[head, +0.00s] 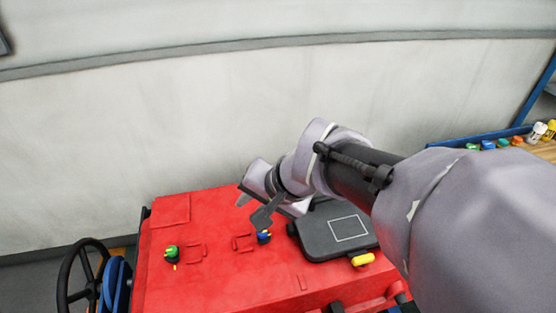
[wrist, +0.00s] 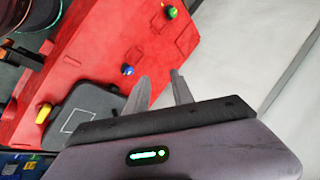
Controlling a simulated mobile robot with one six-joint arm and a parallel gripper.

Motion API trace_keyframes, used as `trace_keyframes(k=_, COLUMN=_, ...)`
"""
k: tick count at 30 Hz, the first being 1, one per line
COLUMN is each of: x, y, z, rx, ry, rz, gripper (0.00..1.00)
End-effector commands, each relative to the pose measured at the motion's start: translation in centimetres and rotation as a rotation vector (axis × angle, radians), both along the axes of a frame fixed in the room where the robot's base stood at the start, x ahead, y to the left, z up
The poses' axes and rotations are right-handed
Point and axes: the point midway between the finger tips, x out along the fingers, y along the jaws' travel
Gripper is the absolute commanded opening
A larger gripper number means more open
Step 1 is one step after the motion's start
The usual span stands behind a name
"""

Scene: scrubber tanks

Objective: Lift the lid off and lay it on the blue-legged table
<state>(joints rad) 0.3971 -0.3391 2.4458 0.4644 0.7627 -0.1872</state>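The lid (head: 330,250) is a dark grey, rounded slab with a white rectangle outline, lying on the red machine top. A yellow knob (head: 362,259) sits at its front edge. My arm covers part of the lid's right side. The wrist view also shows the lid (wrist: 92,98) and the yellow knob (wrist: 43,113) at the left. My gripper (wrist: 160,82) is open, with empty space between its two grey fingers. It is over the machine top, behind and left of the lid, apart from the yellow knob. The table (head: 545,150) shows partly at the right, with a wooden top and blue frame.
A blue-and-yellow knob (head: 264,237) and a green-and-yellow knob (head: 172,252) stand on the red machine (head: 215,285). A black steering wheel (head: 78,275) is at the left. Several small coloured items and bottles (head: 538,131) stand along the table's back. A pale wall rises behind.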

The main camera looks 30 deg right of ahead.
Motion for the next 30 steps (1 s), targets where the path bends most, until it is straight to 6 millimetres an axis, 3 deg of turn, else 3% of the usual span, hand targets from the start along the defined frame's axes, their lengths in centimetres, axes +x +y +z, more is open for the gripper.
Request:
trace_keyframes(k=3, x=2.6, y=-6.5, z=-0.6, rx=0.08, ry=0.001, rz=-0.217, gripper=0.29)
trace_keyframes(k=6, x=3.4, y=-13.1, z=-2.1, rx=0.135, ry=-0.003, rz=-0.422, gripper=0.29)
trace_keyframes(k=9, x=2.5, y=-19.9, z=-4.4, rx=0.178, ry=0.002, rz=-0.628, gripper=0.29)
trace_keyframes(k=13, x=-0.3, y=-26.6, z=-7.6, rx=0.213, ry=0.018, rz=-0.853, gripper=0.29)
trace_keyframes(k=17, x=-1.6, y=-29.1, z=-9.7, rx=0.226, ry=0.026, rz=-0.942, gripper=0.29)
trace_keyframes(k=24, x=1.9, y=-30.1, z=-16.0, rx=0.228, ry=0.028, rz=-0.942, gripper=0.29)
trace_keyframes(k=30, x=4.3, y=-30.9, z=-19.2, rx=0.227, ry=0.026, rz=-0.942, gripper=0.29)
